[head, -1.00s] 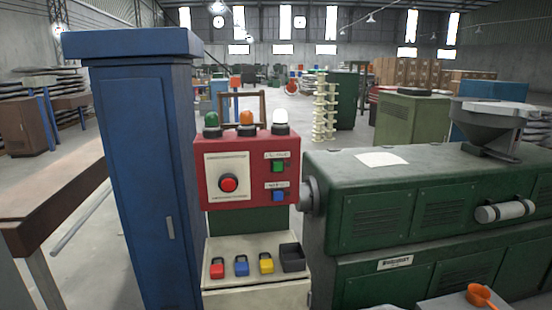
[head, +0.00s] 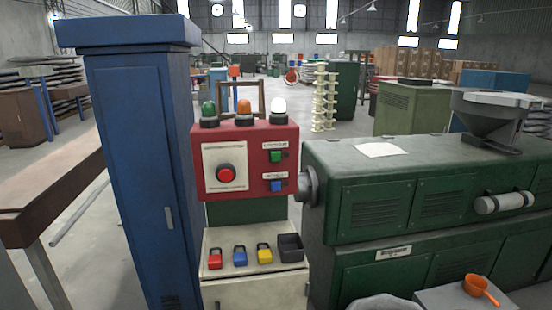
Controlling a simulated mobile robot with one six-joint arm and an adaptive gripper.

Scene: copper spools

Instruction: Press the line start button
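A red control box (head: 247,205) stands in the middle of the head view, between a blue cabinet and a green machine. On its front are a large round red button (head: 226,174) on a white plate, a small green button (head: 276,156) and a small blue button (head: 277,186). The green and blue buttons have small labels above them that I cannot read clearly. Green, orange and white lamps (head: 244,108) sit on top of the box. My gripper is not in view.
A tall blue cabinet (head: 135,170) stands close at the left, with a brown table (head: 40,205) beyond its left side. The green machine (head: 400,165) fills the right. An orange scoop (head: 476,286) lies at bottom right.

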